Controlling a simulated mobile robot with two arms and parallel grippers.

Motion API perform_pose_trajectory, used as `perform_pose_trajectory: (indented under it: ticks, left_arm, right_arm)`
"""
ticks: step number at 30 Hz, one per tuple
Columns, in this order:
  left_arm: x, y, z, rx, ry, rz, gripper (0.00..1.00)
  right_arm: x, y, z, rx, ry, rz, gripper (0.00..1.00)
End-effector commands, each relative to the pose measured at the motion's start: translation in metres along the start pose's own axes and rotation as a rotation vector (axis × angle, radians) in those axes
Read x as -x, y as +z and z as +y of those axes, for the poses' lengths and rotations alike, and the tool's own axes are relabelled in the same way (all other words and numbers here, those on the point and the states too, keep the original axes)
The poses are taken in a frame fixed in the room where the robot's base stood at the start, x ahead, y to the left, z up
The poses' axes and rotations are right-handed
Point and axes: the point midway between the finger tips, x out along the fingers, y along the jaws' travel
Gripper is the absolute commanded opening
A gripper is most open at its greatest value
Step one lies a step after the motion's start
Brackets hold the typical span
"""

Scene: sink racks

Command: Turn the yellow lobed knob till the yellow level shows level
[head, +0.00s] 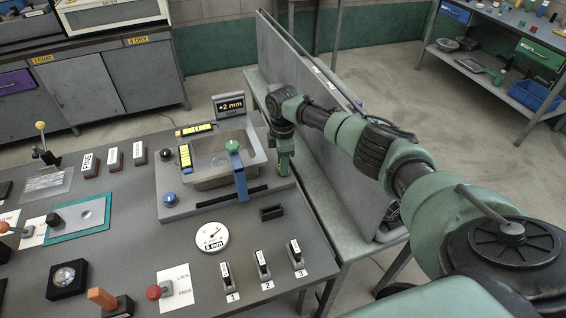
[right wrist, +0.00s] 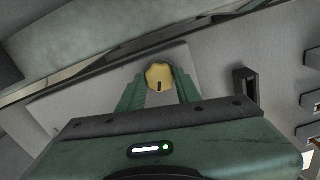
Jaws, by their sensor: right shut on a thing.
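The yellow lobed knob (right wrist: 159,73) shows in the right wrist view, with a dark mark near its lower edge. My right gripper (right wrist: 159,88) has a green finger on each side of it and is shut on it. In the head view my right gripper (head: 284,172) points down at the right corner of the sink plate, and it hides the knob. A yellow level (head: 197,129) lies along the sink's back edge, and a second yellow level (head: 186,159) lies along its left side. Their bubbles are too small to read. My left gripper is not in view.
The grey sink (head: 205,184) has a blue upright (head: 239,178) with a green top at its front. A display (head: 229,106) behind it reads +2 mm. A dial (head: 212,237) and several labelled switches stand in front. A grey panel (head: 312,120) rises close behind my right arm.

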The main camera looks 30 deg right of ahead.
Motion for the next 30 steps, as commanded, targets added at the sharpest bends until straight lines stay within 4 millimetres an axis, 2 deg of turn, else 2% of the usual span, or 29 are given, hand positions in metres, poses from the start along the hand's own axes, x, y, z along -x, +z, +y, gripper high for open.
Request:
perform_pose_trajectory:
  ticks: [10, 21, 22, 23, 24, 30]
  left_arm:
    - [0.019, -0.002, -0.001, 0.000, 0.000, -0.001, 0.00]
    - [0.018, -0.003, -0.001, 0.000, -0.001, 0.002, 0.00]
    - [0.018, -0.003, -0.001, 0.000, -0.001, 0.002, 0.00]
    - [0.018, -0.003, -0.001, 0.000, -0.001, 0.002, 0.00]
    - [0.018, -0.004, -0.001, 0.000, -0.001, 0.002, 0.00]
    - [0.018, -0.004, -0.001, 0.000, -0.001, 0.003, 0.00]
  right_arm:
    - [0.002, -0.001, 0.000, -0.339, 0.000, 0.003, 0.00]
    - [0.001, 0.000, 0.001, -0.382, 0.002, 0.002, 0.00]
    - [0.001, 0.000, 0.001, -0.382, 0.002, 0.002, 0.42]
    - [0.001, 0.000, 0.001, -0.381, 0.002, 0.002, 0.50]
    - [0.001, 0.000, 0.001, -0.381, 0.002, 0.002, 0.55]
    - [0.001, 0.000, 0.001, -0.380, 0.001, 0.001, 0.55]
